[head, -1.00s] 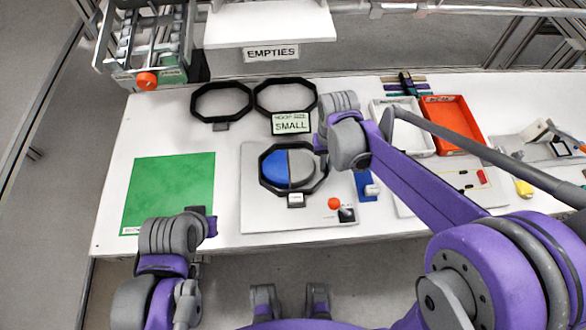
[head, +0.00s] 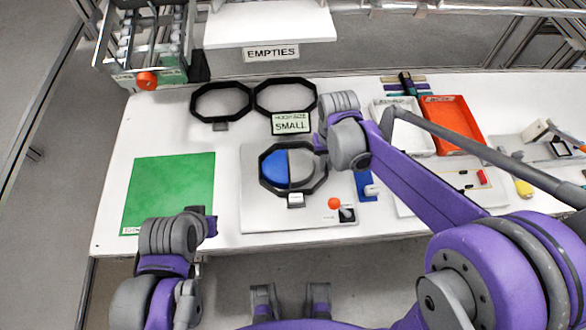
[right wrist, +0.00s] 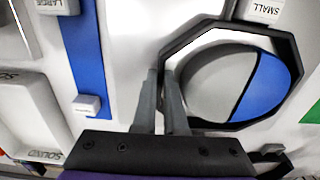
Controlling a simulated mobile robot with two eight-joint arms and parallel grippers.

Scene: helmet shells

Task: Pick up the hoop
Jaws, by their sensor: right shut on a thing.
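The hoop, a black octagonal ring (head: 264,167) with a small white tag, sits around a blue and grey disc (head: 273,169) on a light grey board. Two similar black hoops lie behind it, one at the left (head: 194,101) and one at the right (head: 285,81). My right gripper (head: 320,146) is at the right side of the ring around the disc. In the right wrist view its fingers (right wrist: 162,80) are shut on the side of the hoop (right wrist: 187,42). My left gripper (head: 211,220) is low at the table's front edge, away from the hoops; its jaws cannot be made out.
The grey board (head: 260,215) bears an orange knob (head: 334,203). A green mat (head: 165,185) lies left. A sign reading SMALL (head: 291,124) stands behind the disc. A white tray (head: 378,112) and an orange tray (head: 455,120) are at the back right.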

